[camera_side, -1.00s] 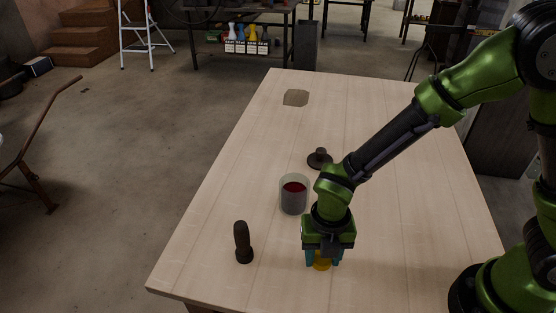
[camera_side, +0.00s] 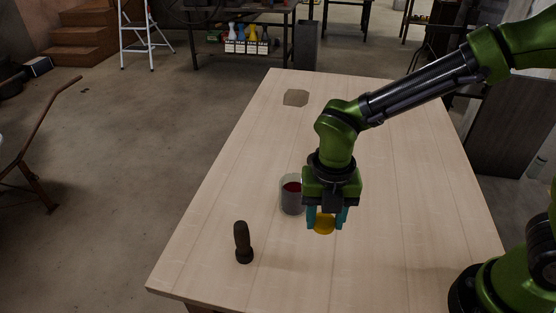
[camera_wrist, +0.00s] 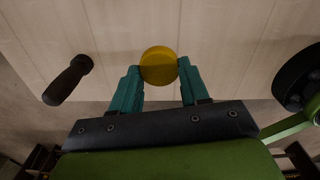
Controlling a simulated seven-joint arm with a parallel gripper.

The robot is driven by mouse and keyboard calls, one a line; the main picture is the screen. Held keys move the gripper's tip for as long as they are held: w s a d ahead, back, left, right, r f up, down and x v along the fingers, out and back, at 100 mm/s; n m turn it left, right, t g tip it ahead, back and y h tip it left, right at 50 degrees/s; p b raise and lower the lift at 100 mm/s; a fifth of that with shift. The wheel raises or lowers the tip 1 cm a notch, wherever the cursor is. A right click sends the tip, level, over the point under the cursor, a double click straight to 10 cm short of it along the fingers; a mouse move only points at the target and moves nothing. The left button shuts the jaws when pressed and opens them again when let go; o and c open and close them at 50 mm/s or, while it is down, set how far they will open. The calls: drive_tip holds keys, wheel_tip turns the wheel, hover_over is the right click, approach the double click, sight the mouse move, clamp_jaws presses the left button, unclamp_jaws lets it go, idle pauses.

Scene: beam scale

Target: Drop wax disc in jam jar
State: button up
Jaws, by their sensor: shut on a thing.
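The yellow wax disc (camera_side: 324,224) is held between the teal fingers of my gripper (camera_side: 326,220), above the table. In the wrist view the disc (camera_wrist: 159,66) sits at the fingertips of my gripper (camera_wrist: 158,75), with its round face toward the camera. The jam jar (camera_side: 291,197) is a clear glass with dark red content. It stands on the table just left of and behind my gripper in the side view, its right edge close to or partly behind the gripper. The jar is not seen in the wrist view.
A flat brownish piece (camera_side: 296,97) lies near the far edge. The table's right side is clear.

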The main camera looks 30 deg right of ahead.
drive_tip(key=w+d+r, duration=0.1)
drive_tip(key=w+r, duration=0.2)
drive_tip(key=w, duration=0.3)
drive_tip(key=w+d+r+n, duration=0.1)
drive_tip(key=w+r, duration=0.3)
drive_tip(key=w, duration=0.3)
drive_tip(key=shift+w+d, duration=0.2)
drive_tip(key=shift+d, duration=0.2)
drive_tip(key=shift+f, duration=3.7)
